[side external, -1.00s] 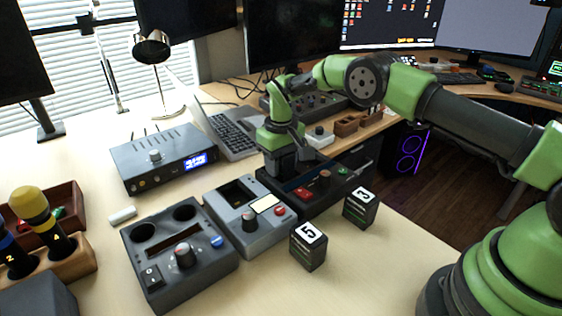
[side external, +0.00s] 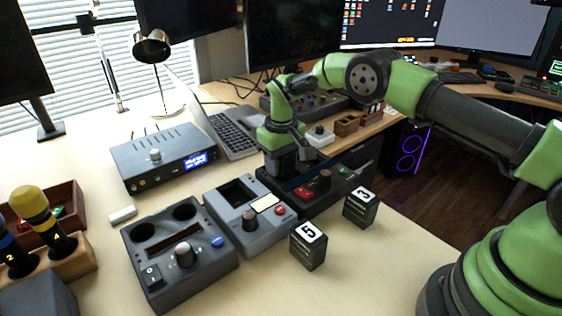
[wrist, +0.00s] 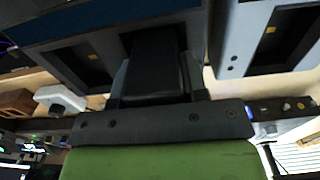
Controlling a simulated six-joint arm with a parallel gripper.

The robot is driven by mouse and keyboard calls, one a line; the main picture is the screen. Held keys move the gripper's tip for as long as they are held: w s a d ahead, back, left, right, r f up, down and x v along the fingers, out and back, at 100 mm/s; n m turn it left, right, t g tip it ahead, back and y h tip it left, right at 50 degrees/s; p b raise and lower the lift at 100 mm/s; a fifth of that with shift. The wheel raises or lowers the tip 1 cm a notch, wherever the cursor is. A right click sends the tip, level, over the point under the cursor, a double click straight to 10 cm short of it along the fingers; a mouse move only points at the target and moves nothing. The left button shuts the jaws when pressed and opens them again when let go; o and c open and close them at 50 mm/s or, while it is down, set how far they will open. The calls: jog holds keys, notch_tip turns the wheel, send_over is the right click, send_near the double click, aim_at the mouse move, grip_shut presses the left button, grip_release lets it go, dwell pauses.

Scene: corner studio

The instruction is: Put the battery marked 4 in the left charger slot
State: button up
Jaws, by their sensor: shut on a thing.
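My gripper (side external: 287,163) is shut on a dark battery, over the left part of the black charger (side external: 318,197) with a red and a green button. The battery (wrist: 155,66) shows as a black block between the fingers in the wrist view, with its lower end hidden. Its number is not visible, and I cannot tell how deep it sits in the slot. Beside it in the wrist view is an empty charger slot (wrist: 82,62) with an orange mark. Batteries marked 5 (side external: 309,246) and 3 (side external: 360,207) stand upright on the table.
A grey device (side external: 262,238) with an empty bay stands against the charger's left side; its bay (wrist: 285,38) shows in the wrist view. A dark control box (side external: 190,274), a blue-display unit (side external: 165,158) and a laptop (side external: 232,132) stand nearby.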

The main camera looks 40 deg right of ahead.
jog(key=shift+s+f, duration=0.2)
jog(key=shift+r, duration=0.7)
jog(key=shift+w, duration=0.2)
dwell(0.6)
jog(key=shift+f, duration=0.8)
jog(key=shift+r, duration=0.1)
dwell(0.3)
jog(key=shift+r, duration=0.75)
jog(key=shift+f, duration=0.8)
dwell(0.5)
